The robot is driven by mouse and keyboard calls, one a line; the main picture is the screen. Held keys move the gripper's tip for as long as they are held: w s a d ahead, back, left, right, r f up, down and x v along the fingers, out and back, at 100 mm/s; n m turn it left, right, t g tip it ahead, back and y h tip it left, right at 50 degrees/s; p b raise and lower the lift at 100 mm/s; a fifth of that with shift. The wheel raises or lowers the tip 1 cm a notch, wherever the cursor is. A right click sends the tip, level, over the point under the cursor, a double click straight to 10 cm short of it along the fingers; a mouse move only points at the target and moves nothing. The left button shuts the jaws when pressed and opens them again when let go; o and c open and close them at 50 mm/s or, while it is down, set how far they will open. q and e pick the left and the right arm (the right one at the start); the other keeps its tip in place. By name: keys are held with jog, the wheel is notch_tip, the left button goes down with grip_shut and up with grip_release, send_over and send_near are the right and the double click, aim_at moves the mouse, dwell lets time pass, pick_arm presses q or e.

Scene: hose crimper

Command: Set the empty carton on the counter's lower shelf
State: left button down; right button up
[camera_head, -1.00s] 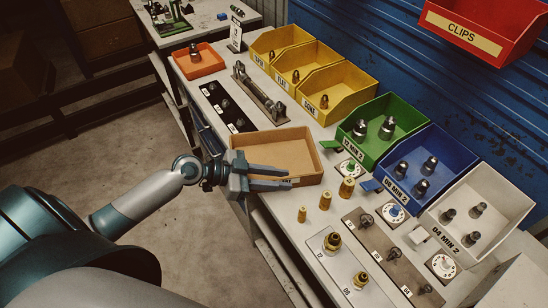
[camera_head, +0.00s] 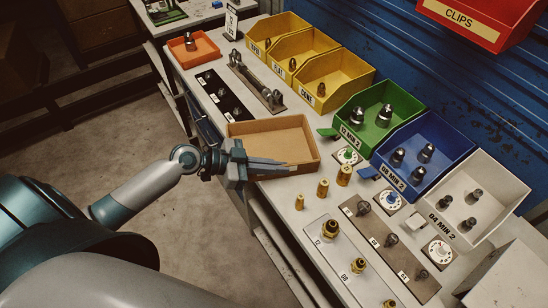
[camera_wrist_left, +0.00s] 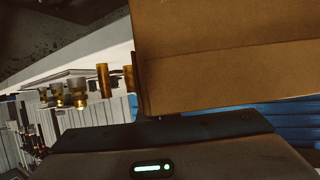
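The carton (camera_head: 262,126) is a shallow, open-topped tan box, empty inside, at the near edge of the white counter (camera_head: 285,213). My left gripper (camera_head: 272,166) comes in from the left at its near side. The fingers look closed on the carton's near wall, one inside and one outside. In the left wrist view the carton (camera_wrist_left: 225,60) fills the upper right, close to the gripper; the fingertips are hidden there. Below the counter top, part of the lower shelf (camera_head: 275,243) shows along the near side. My right gripper is not in view.
Brass fittings (camera_head: 322,188) stand just right of the carton. Yellow bins (camera_head: 340,80), a green bin (camera_head: 385,112) and a blue bin (camera_head: 425,160) line the counter's back. A dark fitting strip (camera_head: 225,98) lies to the left. Open floor (camera_head: 150,235) is in front.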

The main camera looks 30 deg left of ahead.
pick_arm(q)
notch_tip(320, 180, up, 10)
jog(key=shift+b, duration=1.15)
jog(key=shift+d+r+b, duration=0.35)
jog(key=shift+d+b, duration=0.4)
jog(key=shift+b, duration=0.15)
jog(key=shift+s, duration=0.15)
